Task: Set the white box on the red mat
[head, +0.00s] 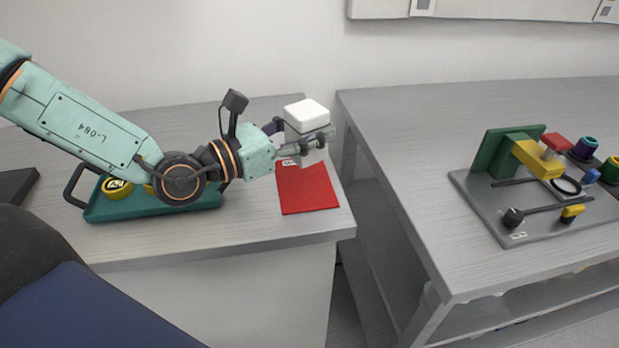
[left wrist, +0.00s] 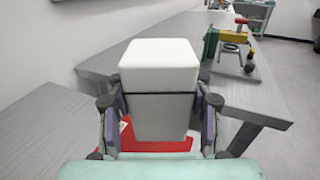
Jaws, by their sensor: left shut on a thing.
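The white box (head: 306,113) has a bright white top and a greyer lower part. My left gripper (head: 310,143) is shut on it and holds it upright, in the head view over the far part of the red mat. In the left wrist view the white box (left wrist: 158,85) sits between the two fingers (left wrist: 160,118). The red mat (head: 307,190) lies flat at the right end of the left table; its far part is hidden by the gripper and box. A strip of the red mat (left wrist: 150,144) shows below the box in the left wrist view. My right gripper is not in view.
A green tray (head: 150,211) with a black handle and yellow round things stands on the left table (head: 240,232), partly behind my arm. A gap separates it from the right table (head: 400,125), which bears a grey board (head: 530,228) with a green and yellow fixture.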

